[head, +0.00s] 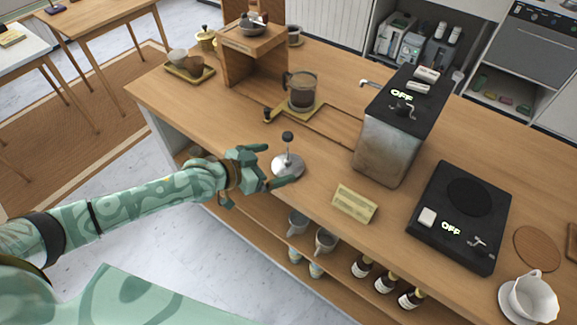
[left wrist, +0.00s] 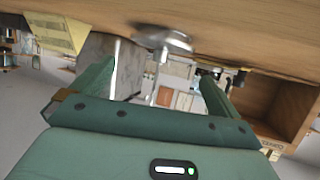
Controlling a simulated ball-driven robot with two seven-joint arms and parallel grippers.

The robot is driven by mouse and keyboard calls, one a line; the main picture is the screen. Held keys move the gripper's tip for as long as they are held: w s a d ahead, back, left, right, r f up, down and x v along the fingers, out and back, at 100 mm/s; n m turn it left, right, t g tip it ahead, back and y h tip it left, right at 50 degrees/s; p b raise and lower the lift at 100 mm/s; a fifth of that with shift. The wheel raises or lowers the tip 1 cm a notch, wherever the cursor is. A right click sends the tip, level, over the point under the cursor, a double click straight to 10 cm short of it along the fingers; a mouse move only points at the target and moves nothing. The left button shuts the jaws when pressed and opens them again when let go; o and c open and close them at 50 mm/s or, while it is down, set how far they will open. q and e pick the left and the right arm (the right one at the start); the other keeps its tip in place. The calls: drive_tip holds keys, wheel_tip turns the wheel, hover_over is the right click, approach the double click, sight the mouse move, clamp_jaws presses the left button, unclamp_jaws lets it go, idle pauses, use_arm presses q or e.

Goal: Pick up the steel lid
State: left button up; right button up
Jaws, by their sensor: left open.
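The steel lid (head: 287,168) is a shiny round disc with a thin upright rod and a dark ball knob on top. It rests on the wooden counter near the front edge. In the left wrist view the counter is at the top, and the lid (left wrist: 166,39) shows there with its rod pointing down the picture between my fingers. My left gripper (head: 281,164) is open beside the lid, its fingers pointing toward the rod. In the left wrist view the open gripper (left wrist: 155,82) holds nothing. My right gripper is not in view.
A glass coffee pot (head: 302,91) stands behind the lid, near a wooden stand (head: 256,57). A steel machine (head: 388,150) and a card (head: 355,204) are to the right. A black hot plate (head: 460,215) and white cup (head: 530,298) are farther right. Cups and bottles fill the lower shelf.

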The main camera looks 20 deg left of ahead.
sight(284, 162)
use_arm(q)
drive_tip(key=x, duration=0.2)
drive_tip(key=b+x, duration=0.1)
drive_tip(key=x, duration=0.2)
drive_tip(key=shift+w+d+f+b, duration=0.1)
drive_tip(key=shift+d+f+b, duration=0.05)
drive_tip(key=shift+f+b, duration=0.2)
drive_tip(key=c, duration=1)
drive_tip(key=shift+c, duration=0.2)
drive_tip(key=shift+r, duration=0.1)
